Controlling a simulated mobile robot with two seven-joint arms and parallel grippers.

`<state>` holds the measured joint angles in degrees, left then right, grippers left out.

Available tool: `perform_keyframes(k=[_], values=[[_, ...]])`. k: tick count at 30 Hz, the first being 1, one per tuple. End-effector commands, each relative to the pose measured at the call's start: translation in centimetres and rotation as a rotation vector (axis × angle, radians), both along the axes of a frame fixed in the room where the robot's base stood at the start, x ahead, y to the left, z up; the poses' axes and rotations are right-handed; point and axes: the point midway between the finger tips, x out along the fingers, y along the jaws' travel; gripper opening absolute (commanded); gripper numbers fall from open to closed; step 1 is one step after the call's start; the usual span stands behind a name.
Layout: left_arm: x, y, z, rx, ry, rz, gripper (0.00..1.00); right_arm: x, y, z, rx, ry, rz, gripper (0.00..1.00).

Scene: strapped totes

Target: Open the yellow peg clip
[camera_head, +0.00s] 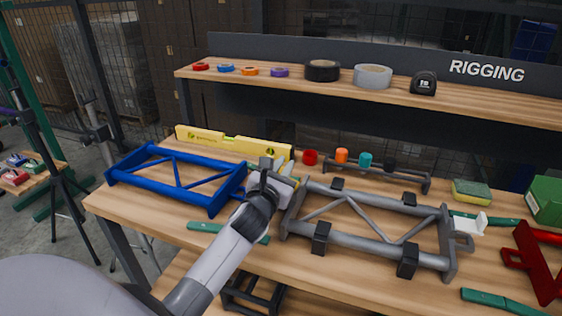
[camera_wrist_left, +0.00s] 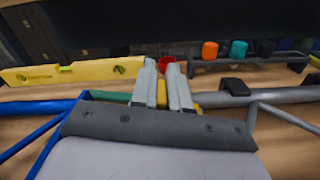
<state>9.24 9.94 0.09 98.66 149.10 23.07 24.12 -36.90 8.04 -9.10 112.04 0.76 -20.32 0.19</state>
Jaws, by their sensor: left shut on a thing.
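My left gripper (camera_head: 279,176) reaches over the front of the bench to the left end of the grey tube frame (camera_head: 360,238). Its two fingers (camera_wrist_left: 164,84) are close together in the left wrist view, shut on the yellow peg clip (camera_wrist_left: 162,95). Only small bits of yellow show between and beside the fingers. In the head view the gripper covers most of the clip, so I cannot tell how far it is open. A white clip (camera_head: 468,226) sits at the right end of the grey frame. My right gripper is not in view.
A blue frame (camera_head: 200,181) lies close left of the gripper, with a yellow spirit level (camera_head: 232,142) behind. A peg rack (camera_head: 390,175) with coloured caps stands behind the grey frame. Green-handled tools (camera_head: 205,227) and a red frame (camera_head: 530,262) lie on the bench. A shelf (camera_head: 300,84) overhangs the back.

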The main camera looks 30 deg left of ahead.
Motion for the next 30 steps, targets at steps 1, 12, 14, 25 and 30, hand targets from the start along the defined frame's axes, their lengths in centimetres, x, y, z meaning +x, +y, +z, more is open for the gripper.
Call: perform_keyframes(k=[1, 12, 14, 25, 30], values=[[0.0, -0.2, 0.8, 0.044, 0.012, -0.002, 0.00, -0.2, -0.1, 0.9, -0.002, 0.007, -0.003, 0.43], [0.4, -1.8, 1.8, 0.384, 0.095, -0.002, 0.00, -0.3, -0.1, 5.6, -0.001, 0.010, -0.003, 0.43], [0.5, -2.1, 1.9, 0.440, 0.108, -0.004, 0.00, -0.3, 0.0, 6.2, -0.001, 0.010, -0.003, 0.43], [0.9, -4.0, 1.9, 0.781, 0.188, -0.002, 0.00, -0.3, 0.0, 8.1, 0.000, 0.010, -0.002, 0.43], [1.2, -4.9, 1.7, 0.937, 0.225, -0.001, 0.00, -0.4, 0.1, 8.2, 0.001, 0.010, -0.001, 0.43]])
